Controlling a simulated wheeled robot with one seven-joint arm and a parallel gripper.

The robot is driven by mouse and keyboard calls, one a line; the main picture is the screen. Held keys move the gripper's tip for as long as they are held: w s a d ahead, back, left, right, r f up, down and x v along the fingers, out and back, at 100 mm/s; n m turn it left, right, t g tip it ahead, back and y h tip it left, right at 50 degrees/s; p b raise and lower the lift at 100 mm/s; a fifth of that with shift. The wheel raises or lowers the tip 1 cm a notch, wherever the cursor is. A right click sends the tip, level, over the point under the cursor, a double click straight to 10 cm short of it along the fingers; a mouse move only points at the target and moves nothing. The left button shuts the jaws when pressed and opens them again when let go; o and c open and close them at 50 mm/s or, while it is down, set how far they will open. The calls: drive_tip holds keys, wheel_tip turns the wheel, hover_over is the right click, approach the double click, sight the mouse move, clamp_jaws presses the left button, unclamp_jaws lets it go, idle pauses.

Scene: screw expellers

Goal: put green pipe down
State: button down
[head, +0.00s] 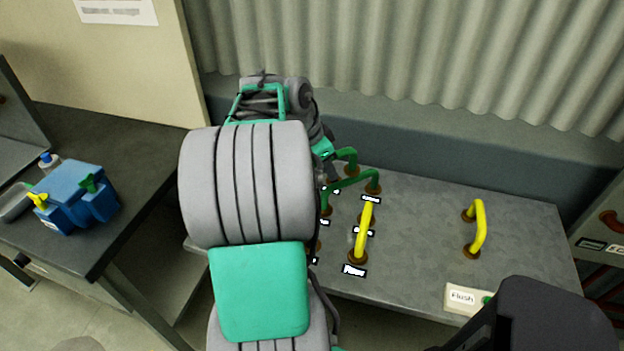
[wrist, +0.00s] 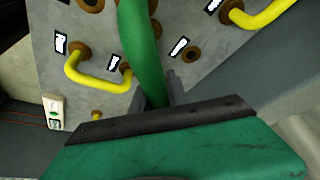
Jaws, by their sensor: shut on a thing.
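A curved green pipe (wrist: 140,50) runs down the wrist view between the fingers of my gripper (wrist: 158,88), which is shut on it. Its far end leaves the top of the picture, so I cannot tell whether it sits in a socket. Two green pipes show just right of the arm, a rear one (head: 343,155) and a front one (head: 350,181); I cannot tell which one is held. The grey bench top (head: 415,205) has brown ringed sockets; one bare socket (wrist: 192,55) shows in the wrist view.
Two yellow pipes stand on the bench, one in the middle (head: 364,232) and one at right (head: 479,228). A Flush button box (head: 463,298) is at the front edge. A blue box (head: 75,195) sits on the dark left table (head: 130,160). A ribbed wall (head: 410,60) closes the back.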

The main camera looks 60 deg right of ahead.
drive_tip(key=w+d+f, duration=0.1)
drive_tip(key=w+f, duration=0.1)
drive_tip(key=w+d+f, duration=0.3)
drive_tip(key=w+f, duration=0.1)
drive_tip(key=shift+d+f+p, duration=0.25)
drive_tip(key=shift+p, duration=0.15)
drive_tip(key=shift+w+d+f+p, duration=0.15)
drive_tip(key=shift+f+p, duration=0.15)
drive_tip(key=shift+f, duration=1.5)
drive_tip(key=shift+f, duration=0.1)
drive_tip(key=shift+f, duration=0.15)
drive_tip(key=c, duration=1.3)
unclamp_jaws()
